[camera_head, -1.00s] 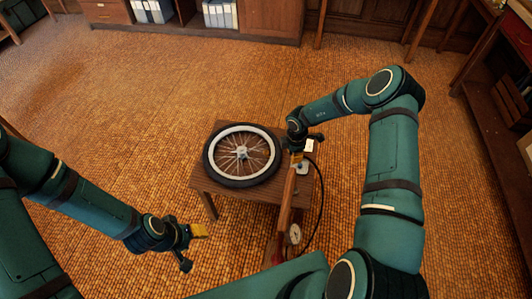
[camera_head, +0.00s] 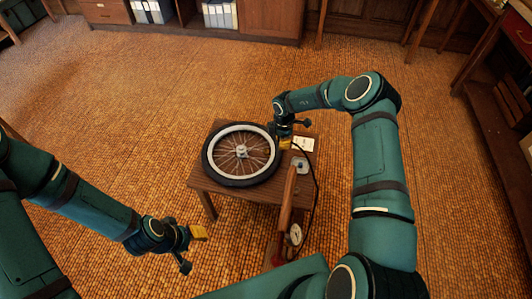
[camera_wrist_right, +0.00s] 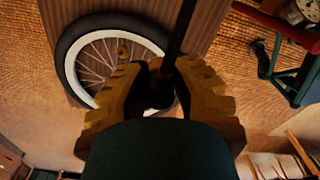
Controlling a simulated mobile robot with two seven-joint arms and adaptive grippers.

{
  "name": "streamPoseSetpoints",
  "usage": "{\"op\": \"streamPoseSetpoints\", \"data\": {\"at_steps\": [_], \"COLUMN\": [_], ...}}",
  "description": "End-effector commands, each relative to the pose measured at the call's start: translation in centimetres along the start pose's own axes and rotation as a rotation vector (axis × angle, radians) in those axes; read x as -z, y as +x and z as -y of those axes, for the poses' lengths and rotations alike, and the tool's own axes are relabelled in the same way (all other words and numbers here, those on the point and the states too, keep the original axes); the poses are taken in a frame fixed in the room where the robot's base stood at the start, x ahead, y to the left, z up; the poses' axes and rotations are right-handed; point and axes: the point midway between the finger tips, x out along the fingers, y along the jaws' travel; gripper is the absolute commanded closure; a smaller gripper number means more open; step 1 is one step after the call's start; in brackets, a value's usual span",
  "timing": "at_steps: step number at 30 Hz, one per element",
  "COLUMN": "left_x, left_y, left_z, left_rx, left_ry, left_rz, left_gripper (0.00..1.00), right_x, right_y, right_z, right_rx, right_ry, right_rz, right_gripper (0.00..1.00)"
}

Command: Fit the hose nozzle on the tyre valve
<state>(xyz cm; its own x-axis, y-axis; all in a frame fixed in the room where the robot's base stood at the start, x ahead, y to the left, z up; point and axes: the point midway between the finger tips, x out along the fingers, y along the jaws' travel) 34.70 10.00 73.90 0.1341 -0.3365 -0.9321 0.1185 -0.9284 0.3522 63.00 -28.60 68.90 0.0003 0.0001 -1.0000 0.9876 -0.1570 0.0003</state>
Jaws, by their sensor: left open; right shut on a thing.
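The tyre (camera_head: 216,176) is on a spoked wheel with a pale rim, lying flat on a small wooden table (camera_head: 205,187). It also shows in the right wrist view (camera_wrist_right: 62,50). My right gripper (camera_head: 286,144) is at the tyre's right side in the head view. In the right wrist view its yellow fingers (camera_wrist_right: 165,85) are shut on the dark hose nozzle (camera_wrist_right: 158,92), with the black hose (camera_wrist_right: 183,25) running from it. I cannot make out the tyre valve for certain; the nozzle's tip is hidden. My left gripper (camera_head: 193,246) is open and empty, left of the table.
A pump with a wooden handle (camera_head: 288,190) and a round gauge (camera_head: 295,233) stands at the table's right side. A white card (camera_head: 303,143) lies on the table near my right gripper. A wooden cabinet (camera_head: 270,18) stands at the back. The floor left of the table is clear.

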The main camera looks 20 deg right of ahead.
Motion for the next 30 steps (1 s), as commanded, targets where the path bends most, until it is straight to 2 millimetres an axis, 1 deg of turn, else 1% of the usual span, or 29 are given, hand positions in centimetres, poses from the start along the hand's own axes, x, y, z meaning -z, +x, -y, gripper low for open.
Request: {"op": "streamPoseSetpoints", "data": {"at_steps": [1,18,30], "left_x": [0.0,0.3,0.5], "left_y": [0.4,2.9,4.4], "left_z": [0.1,1.1,1.6], "left_rx": [0.000,0.001,0.001], "left_ry": [0.000,0.002,0.003], "left_rz": [-0.001,-0.014,-0.022], "left_gripper": [0.53,0.53,0.53], "right_x": [0.2,2.1,3.4], "right_y": [0.2,0.2,0.2], "right_z": [-0.4,-4.1,-6.6], "right_rx": [-0.001,-0.002,-0.002], "right_ry": [-0.001,-0.001,-0.001], "right_rz": [0.000,0.000,-0.001], "right_gripper": [1.00,1.00,1.00]}}
